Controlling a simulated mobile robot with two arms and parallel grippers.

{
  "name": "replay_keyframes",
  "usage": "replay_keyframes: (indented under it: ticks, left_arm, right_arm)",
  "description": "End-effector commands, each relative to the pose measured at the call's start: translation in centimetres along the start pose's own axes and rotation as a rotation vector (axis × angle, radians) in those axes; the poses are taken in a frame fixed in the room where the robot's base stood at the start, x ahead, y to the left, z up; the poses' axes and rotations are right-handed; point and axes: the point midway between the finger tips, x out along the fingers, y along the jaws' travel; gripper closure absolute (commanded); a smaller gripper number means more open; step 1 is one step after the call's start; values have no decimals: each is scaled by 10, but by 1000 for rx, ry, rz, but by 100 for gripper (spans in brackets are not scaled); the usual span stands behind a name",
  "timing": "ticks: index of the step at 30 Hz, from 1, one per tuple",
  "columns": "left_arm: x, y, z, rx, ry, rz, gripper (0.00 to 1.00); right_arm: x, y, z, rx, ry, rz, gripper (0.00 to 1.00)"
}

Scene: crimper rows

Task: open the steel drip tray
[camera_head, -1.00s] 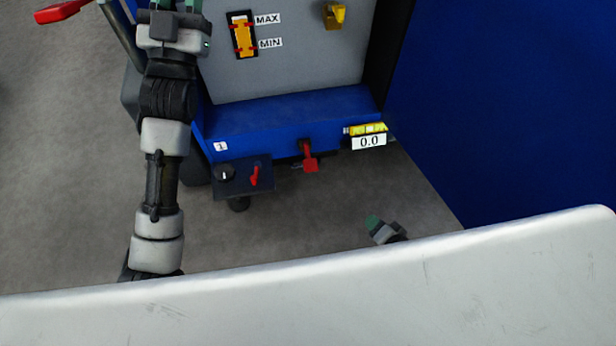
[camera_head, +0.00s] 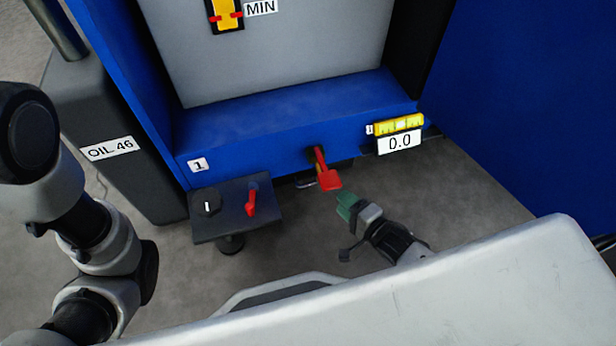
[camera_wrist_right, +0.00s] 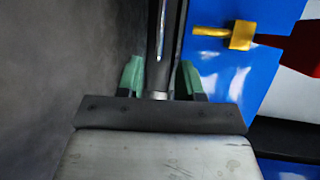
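What seems to be the steel drip tray (camera_head: 306,183) shows as a small metal edge low under the blue machine's front, behind a red lever. Most of it is hidden. My right gripper (camera_head: 345,206), with green fingertips, is just in front of and below the red lever (camera_head: 328,179) in the head view. In the right wrist view its fingers (camera_wrist_right: 162,82) are apart, with a long dark and steel part (camera_wrist_right: 163,45) showing between them. I cannot tell whether they touch it. My left arm is at the left; its gripper is out of view.
The blue machine (camera_head: 250,145) fills the middle. A dark control box (camera_head: 232,225) with a knob and a red switch juts out at the left. A yellow gauge and 0.0 display (camera_head: 399,143) are at the right. A blue wall (camera_head: 530,110) stands at the right.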

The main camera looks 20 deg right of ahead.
Motion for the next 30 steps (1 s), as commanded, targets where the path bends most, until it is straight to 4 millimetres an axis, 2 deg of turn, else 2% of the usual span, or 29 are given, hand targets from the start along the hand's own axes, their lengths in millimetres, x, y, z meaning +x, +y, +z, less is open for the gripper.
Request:
replay_keyframes:
  ticks: [15, 21, 30]
  left_arm:
    - [-56, 12, -19, 0, -3, 0, 63]
    - [-64, 13, -22, 0, -2, 0, 63]
    - [-64, 13, -22, 0, -2, 0, 63]
  right_arm:
    - [86, 4, 0, -2, 0, -3, 64]
    - [102, 2, 0, -1, 1, 1, 64]
    - [105, 0, 0, -1, 1, 1, 64]
